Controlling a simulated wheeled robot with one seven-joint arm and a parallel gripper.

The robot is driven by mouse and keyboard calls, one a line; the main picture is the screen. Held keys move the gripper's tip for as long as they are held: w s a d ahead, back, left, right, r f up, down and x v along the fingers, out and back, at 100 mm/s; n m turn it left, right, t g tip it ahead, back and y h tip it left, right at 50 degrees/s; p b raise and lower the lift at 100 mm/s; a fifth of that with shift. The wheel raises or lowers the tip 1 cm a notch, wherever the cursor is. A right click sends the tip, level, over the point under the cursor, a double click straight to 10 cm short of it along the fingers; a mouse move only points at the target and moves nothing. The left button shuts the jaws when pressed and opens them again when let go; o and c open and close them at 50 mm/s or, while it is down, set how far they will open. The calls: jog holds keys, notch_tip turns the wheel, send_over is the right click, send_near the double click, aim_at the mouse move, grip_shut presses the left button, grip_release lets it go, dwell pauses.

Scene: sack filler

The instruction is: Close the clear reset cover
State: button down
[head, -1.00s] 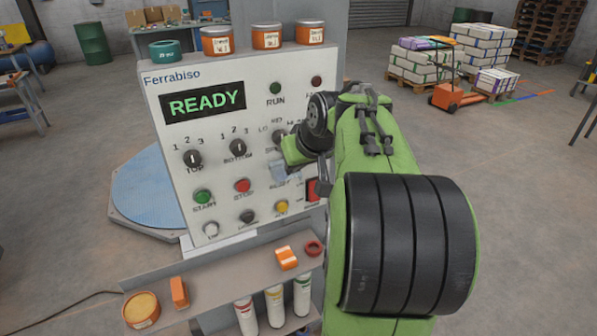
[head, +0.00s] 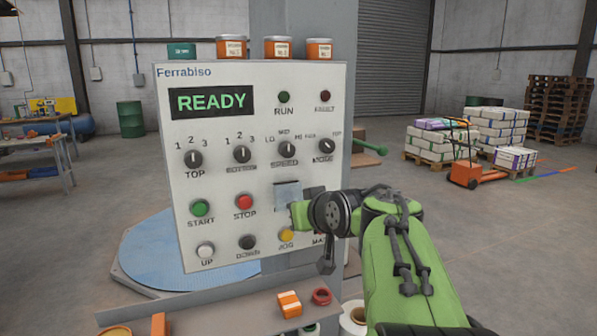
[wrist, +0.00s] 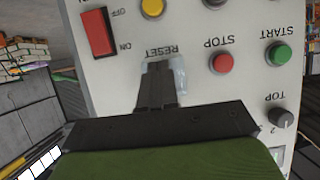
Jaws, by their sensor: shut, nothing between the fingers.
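The clear reset cover (head: 286,192) is a small see-through flap on the control panel, right of the red STOP button. In the wrist view, which shows the panel upside down, the cover (wrist: 178,72) is beside the RESET label. My gripper (head: 298,212) is shut and empty, at the cover's lower right in the head view. In the wrist view its fingertips (wrist: 160,82) overlap the cover and hide part of it. I cannot tell whether they touch it, or how far the cover is open. The reset button is not clearly visible.
The panel (head: 210,135) carries knobs and buttons close around the cover, including the STOP button (head: 245,202) and yellow JOG button (head: 287,235). A red rocker switch (wrist: 99,32) is nearby. A shelf with an orange block (head: 289,303) juts out below.

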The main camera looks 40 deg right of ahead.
jog(key=shift+w+d+f+b, duration=0.1)
jog(key=shift+w+f+b, duration=0.15)
jog(key=shift+f, duration=0.2)
jog(key=shift+w+f+b, duration=0.15)
jog(key=shift+f+b, duration=0.15)
jog(key=shift+f, duration=0.15)
jog(key=shift+w+r+p, duration=0.1)
jog(key=shift+r+p, duration=0.55)
jog(key=shift+r, duration=0.15)
jog(key=shift+f, duration=0.1)
